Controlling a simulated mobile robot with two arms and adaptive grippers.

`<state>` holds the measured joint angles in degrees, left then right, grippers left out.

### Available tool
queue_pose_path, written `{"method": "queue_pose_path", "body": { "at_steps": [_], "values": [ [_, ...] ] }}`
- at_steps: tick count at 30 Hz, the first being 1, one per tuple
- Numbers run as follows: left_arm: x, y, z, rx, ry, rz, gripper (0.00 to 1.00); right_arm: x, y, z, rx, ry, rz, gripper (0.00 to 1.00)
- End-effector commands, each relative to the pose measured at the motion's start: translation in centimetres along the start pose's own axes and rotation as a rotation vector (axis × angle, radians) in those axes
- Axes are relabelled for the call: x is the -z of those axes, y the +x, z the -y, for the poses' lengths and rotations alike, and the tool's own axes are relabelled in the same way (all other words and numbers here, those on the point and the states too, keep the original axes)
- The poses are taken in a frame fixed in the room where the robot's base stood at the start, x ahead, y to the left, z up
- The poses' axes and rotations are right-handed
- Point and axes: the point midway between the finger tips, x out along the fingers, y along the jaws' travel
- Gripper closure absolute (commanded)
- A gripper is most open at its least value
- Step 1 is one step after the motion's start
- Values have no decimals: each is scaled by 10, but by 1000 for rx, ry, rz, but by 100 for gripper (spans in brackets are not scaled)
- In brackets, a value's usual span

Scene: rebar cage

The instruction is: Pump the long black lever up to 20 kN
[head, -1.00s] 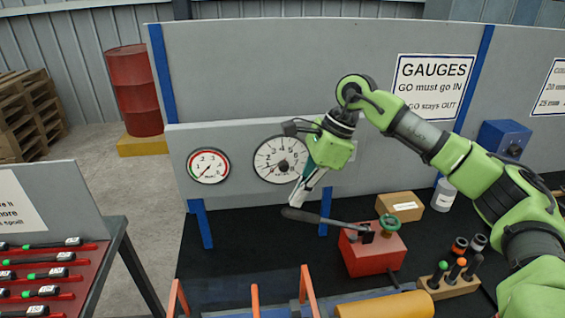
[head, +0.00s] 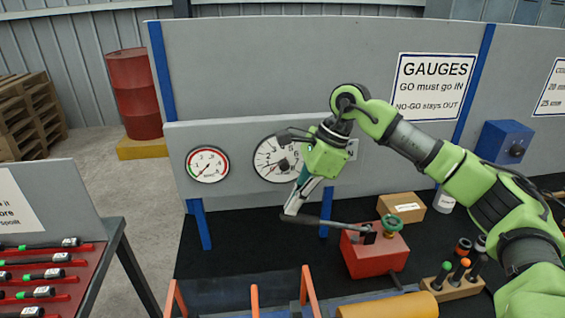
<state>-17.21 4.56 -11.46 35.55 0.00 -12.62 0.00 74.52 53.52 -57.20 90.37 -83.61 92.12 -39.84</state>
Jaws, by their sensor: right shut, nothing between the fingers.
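The long black lever (head: 330,224) runs left from the red pump box (head: 374,256), and its free end is a little higher than its root. My right gripper (head: 291,211) is shut and empty, pointing down with its fingertips on or just above the lever's free end; exact contact is hard to tell. The large white dial (head: 268,167) stands behind and is partly covered by the gripper, so I cannot read its value surely. My left gripper is out of view.
A cardboard box (head: 401,207) and a wooden block (head: 455,288) holding gauges stand close by. Orange posts (head: 309,290) and a yellow cylinder (head: 388,305) are in front. The black mat left of the lever is clear.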

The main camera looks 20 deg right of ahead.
Motion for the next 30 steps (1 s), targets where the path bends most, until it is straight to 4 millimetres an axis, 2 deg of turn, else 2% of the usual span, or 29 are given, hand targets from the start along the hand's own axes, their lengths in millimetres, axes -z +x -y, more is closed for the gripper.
{"method": "queue_pose_path", "body": {
  "at_steps": [5,14,24,30],
  "values": [
    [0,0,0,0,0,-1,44,0,0,0,1,0,0,100],
    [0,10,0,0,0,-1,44,1,14,0,0,0,0,100],
    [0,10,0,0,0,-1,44,1,14,0,1,1,-1,100],
    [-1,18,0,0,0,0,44,3,25,0,0,1,-1,100]
  ]
}}
